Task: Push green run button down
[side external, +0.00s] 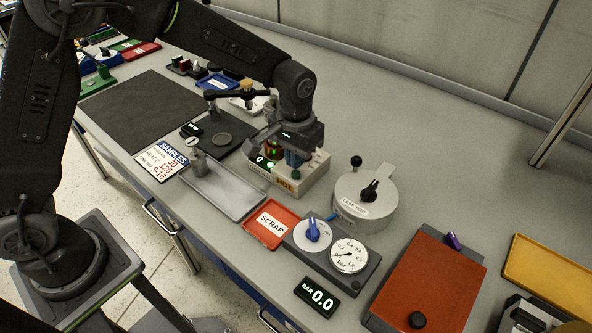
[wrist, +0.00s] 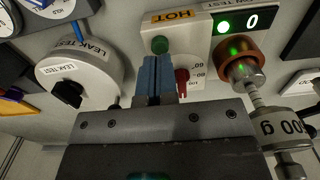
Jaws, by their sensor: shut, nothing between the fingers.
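The green run button (wrist: 160,45) is a small dark green dome on the white face of the heater unit (wrist: 190,42), below the orange HOT label (wrist: 172,15) in the wrist view. My gripper (wrist: 157,60) is shut and empty, its blue fingertips right at the near edge of the button; I cannot tell whether they touch it.
A red knob (wrist: 182,76) sits close beside my fingers. A copper-coloured cup (wrist: 240,66), a green lamp (wrist: 223,27) and a display reading 0 (wrist: 253,20) are to the right. The leak test pot (side external: 366,205) stands right of the heater; a grey tray (side external: 222,200) lies left.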

